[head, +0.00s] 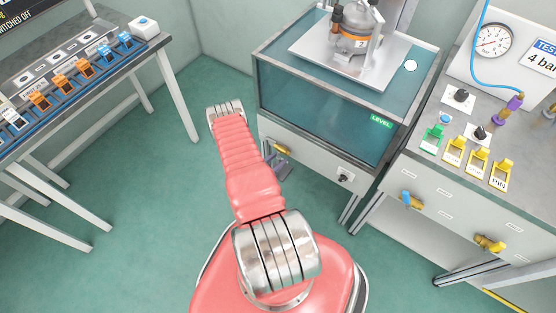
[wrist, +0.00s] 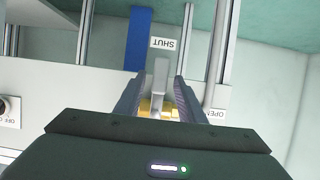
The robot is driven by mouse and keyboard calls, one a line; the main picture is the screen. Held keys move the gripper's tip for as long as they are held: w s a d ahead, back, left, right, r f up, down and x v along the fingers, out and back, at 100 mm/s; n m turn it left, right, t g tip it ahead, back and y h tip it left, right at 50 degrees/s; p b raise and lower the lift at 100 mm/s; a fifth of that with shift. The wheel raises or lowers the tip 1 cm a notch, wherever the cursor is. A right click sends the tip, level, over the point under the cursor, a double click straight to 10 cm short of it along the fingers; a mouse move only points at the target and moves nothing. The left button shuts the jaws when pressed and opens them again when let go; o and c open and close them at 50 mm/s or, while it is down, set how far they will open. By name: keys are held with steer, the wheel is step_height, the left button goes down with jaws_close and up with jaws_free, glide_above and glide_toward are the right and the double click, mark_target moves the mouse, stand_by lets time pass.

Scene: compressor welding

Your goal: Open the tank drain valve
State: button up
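The tank (head: 320,105) is a teal glass box on a grey-white base, marked LEVEL. On its base front, a yellow part (head: 283,149) of the drain valve shows beside my gripper (head: 276,165), which is small and partly hidden by my arm. In the wrist view, the valve's grey lever (wrist: 160,75) stands between the two fingers of my gripper (wrist: 160,76) and points toward the SHUT label (wrist: 163,43). The fingers are open on either side of it, with narrow gaps. A yellow part (wrist: 158,107) shows behind the lever. The OPEN label (wrist: 217,115) is to the right.
A knob (head: 344,178) sits on the tank base to the right. The right bench (head: 425,165) carries a gauge, several colored tags, a blue-handled valve (head: 412,200) and a yellow one (head: 490,243). A tool bench (head: 75,75) stands left. The floor between is clear.

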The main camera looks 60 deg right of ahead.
steer(key=shift+s+d+f, duration=0.1)
steer(key=shift+d+f, duration=0.1)
steer(key=shift+d, duration=0.25)
jaws_close()
stand_by(0.5)
